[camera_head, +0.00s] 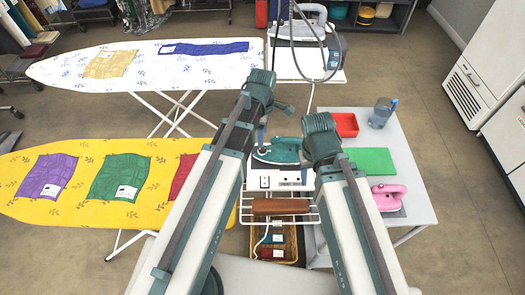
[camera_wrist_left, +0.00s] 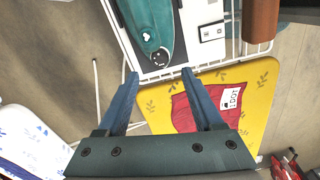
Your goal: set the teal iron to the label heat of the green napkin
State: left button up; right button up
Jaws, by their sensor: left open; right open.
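The teal iron (camera_head: 278,151) lies on a white ironing stand (camera_head: 275,181) between my two arms. In the left wrist view, the teal iron (camera_wrist_left: 151,20) shows a round dark dial (camera_wrist_left: 159,57) at its near end; its setting is too small to read. My left gripper (camera_wrist_left: 159,74) is open and empty, its fingertips on either side of the dial in the picture, apparently short of it. The green napkin (camera_head: 119,177) lies on the yellow ironing board with a white label (camera_head: 126,192), unreadable here. My right gripper (camera_head: 318,148) is right of the iron, its fingers mostly hidden.
The yellow board (camera_head: 30,200) also holds a purple napkin (camera_head: 46,176) and a red napkin (camera_head: 183,175). A white board (camera_head: 150,70) stands behind. A side table at right holds a red tray (camera_head: 345,124), green mat (camera_head: 370,161), pink iron (camera_head: 388,196) and jug (camera_head: 381,112).

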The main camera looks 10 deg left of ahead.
aim_at(263, 150)
pick_arm(q)
notch_tip(263, 150, down, 7)
jog(key=b, duration=0.5)
jog(key=shift+r+b, duration=0.15)
jog(key=shift+b, duration=0.15)
pick_arm(e)
notch_tip(263, 150, down, 7)
jog(key=shift+r, duration=0.15)
pick_arm(q)
jog(key=shift+c, duration=0.3)
grip_shut()
